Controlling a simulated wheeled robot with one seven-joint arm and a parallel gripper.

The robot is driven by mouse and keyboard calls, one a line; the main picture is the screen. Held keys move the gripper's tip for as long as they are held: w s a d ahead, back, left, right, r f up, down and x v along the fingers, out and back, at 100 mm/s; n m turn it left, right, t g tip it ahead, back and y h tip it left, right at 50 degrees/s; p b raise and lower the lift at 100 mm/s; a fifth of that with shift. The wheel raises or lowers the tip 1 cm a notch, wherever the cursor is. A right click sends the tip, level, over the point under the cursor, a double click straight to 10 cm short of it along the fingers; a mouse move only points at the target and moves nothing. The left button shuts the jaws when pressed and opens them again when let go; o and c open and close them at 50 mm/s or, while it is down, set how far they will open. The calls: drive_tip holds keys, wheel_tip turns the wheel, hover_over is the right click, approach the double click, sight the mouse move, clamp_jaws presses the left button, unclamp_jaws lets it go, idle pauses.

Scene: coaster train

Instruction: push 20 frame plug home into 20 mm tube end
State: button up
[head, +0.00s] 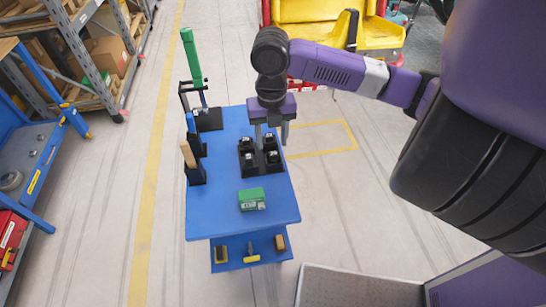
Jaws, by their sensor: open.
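My gripper (271,134) points down above the far right part of the blue cart top (225,170). Its two fingers are apart, and I see nothing held between them. A black tray (259,174) with several small dark pieces, likely plugs (247,144), is just below and in front of it. I cannot read sizes, so I cannot tell which is the 20 plug. A green upright bar (191,58) stands at the cart's far left, by a black stand (184,100). I cannot tell whether it is the 20 mm tube; no open tube end is clear.
A green box (252,199) lies near the cart's front. A black holder (196,175) with a wooden piece stands on the left edge. The lower shelf (232,266) holds small items. Shelving (92,60) and a blue bench (40,150) are left. Floor beside the cart is clear.

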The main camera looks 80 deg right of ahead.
sight(274, 153)
drive_tip(key=f, duration=0.2)
drive_tip(key=f+p, duration=0.1)
drive_tip(key=f, duration=0.1)
drive_tip(key=shift+s+d+f, duration=0.1)
drive_tip(key=shift+s+f, duration=0.1)
drive_tip(key=shift+f, duration=0.2)
clamp_jaws()
